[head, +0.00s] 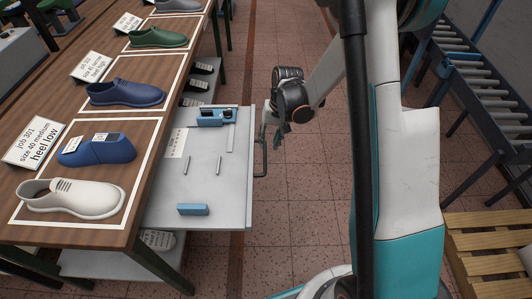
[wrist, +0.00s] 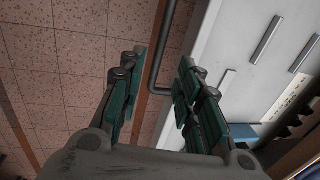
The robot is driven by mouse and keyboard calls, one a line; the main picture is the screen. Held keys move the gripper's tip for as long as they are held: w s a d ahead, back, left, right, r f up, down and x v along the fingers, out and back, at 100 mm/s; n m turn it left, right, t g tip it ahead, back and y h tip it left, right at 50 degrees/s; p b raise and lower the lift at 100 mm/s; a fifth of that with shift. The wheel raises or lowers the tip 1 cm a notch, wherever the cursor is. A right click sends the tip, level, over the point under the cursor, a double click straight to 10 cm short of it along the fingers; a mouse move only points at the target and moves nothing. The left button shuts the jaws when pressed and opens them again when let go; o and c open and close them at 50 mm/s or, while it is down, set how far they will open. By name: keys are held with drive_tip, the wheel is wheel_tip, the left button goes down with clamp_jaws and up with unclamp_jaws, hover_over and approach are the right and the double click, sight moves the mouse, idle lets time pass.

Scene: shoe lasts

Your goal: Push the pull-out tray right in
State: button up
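The pull-out tray (head: 225,185) is a flat light-grey board that stands well out from under the right side of the wooden table. A dark bar handle (head: 263,158) is on its right edge. In the wrist view the tray (wrist: 232,75) fills the right side, and the handle (wrist: 157,70) runs down between the lines of my two fingers. My gripper (head: 266,132) is at the far end of the handle. In the wrist view my gripper (wrist: 158,85) is open, with a wide gap between its green-padded fingers. I cannot tell whether a finger touches the handle.
On the tray lie a blue clamp-like tool (head: 210,116), a blue block (head: 193,209), thin metal rods and a paper label. The table (head: 120,225) carries shoes, a blue last (head: 97,149) and cards. The tiled floor right of the tray is clear; a roller conveyor (head: 480,75) stands further right.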

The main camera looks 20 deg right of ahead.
sight(265, 154)
drive_tip(key=f, duration=0.2)
drive_tip(key=f+b, duration=0.1)
drive_tip(key=f, duration=0.1)
drive_tip(key=a+f, duration=0.1)
drive_tip(key=f, duration=0.1)
drive_tip(key=shift+w+b, duration=0.15)
drive_tip(key=shift+b, duration=0.2)
clamp_jaws()
